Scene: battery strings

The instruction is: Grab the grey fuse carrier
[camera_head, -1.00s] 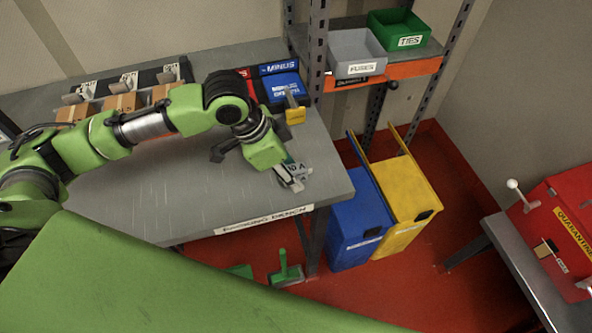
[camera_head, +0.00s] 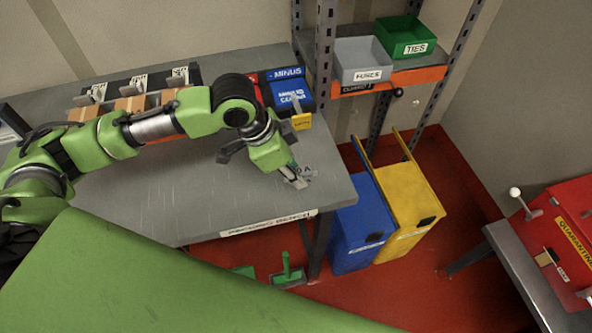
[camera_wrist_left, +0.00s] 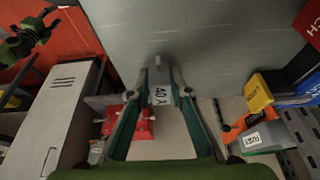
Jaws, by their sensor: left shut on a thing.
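The grey fuse carrier (camera_wrist_left: 160,75), with a white "40 A" label, is between the two fingertips of my left gripper (camera_wrist_left: 160,92) in the wrist view. The fingers are shut on it. In the head view my left gripper (camera_head: 293,176) points down at the right front part of the grey bench (camera_head: 190,205), and the carrier (camera_head: 299,183) shows as a small pale piece at its tips. I cannot tell whether it touches the bench top. A green and black shape at the wrist view's top left looks like my right gripper (camera_wrist_left: 25,40); its jaw state is unclear.
A shelf behind holds a grey bin (camera_head: 361,72) and a green bin (camera_head: 404,46). Blue (camera_head: 358,240) and yellow (camera_head: 408,215) bins stand right of the bench.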

